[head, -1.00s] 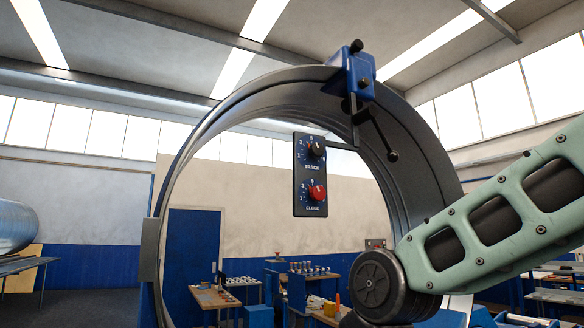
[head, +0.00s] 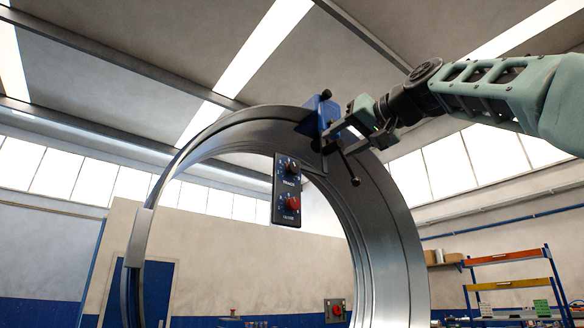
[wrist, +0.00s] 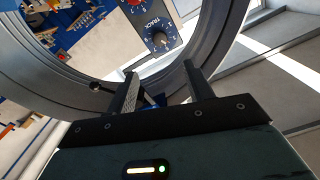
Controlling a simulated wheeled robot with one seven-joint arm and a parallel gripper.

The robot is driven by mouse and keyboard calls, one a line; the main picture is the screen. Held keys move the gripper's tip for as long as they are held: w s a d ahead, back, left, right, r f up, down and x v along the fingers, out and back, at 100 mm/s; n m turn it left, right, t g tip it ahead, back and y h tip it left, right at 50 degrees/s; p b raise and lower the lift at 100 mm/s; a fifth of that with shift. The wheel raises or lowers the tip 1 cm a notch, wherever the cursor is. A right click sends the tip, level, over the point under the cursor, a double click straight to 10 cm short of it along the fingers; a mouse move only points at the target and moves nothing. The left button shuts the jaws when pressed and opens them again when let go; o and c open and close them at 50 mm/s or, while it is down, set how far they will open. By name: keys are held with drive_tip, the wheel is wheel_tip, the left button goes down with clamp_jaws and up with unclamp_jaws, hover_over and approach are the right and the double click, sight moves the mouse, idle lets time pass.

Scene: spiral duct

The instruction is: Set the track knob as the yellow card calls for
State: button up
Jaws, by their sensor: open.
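The black track knob (head: 291,166) sits at the top of a dark control panel (head: 278,217) that hangs inside the large metal ring (head: 390,235). A red knob (head: 292,202) marked CLOSE is below it. My gripper (head: 345,135) is open and empty, beside the blue clamp on the ring's upper right, apart from the panel. In the wrist view the track knob (wrist: 160,40) shows ahead, beyond and between the two fingers (wrist: 159,70). The scale setting is too small to read surely. I cannot make out a yellow card in the current views.
The blue clamp (head: 318,118) with a black-tipped lever (head: 354,180) is close to my fingers. The ring's rim curves around the panel. A grey box with a red button (head: 335,310) is low behind the ring.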

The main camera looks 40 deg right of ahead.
sight(295, 169)
drive_tip(key=w+p, duration=0.2)
drive_tip(key=w, duration=0.3)
drive_tip(key=w+p, duration=0.1)
drive_tip(key=w, duration=0.3)
drive_tip(key=w+p, duration=0.2)
drive_tip(key=w, duration=0.3)
drive_tip(key=shift+w+a+r+p, duration=0.1)
drive_tip(key=shift+w+a+p, duration=0.15)
drive_tip(key=shift+w+p, duration=0.1)
drive_tip(key=shift+w, duration=0.6)
drive_tip(key=c, duration=1)
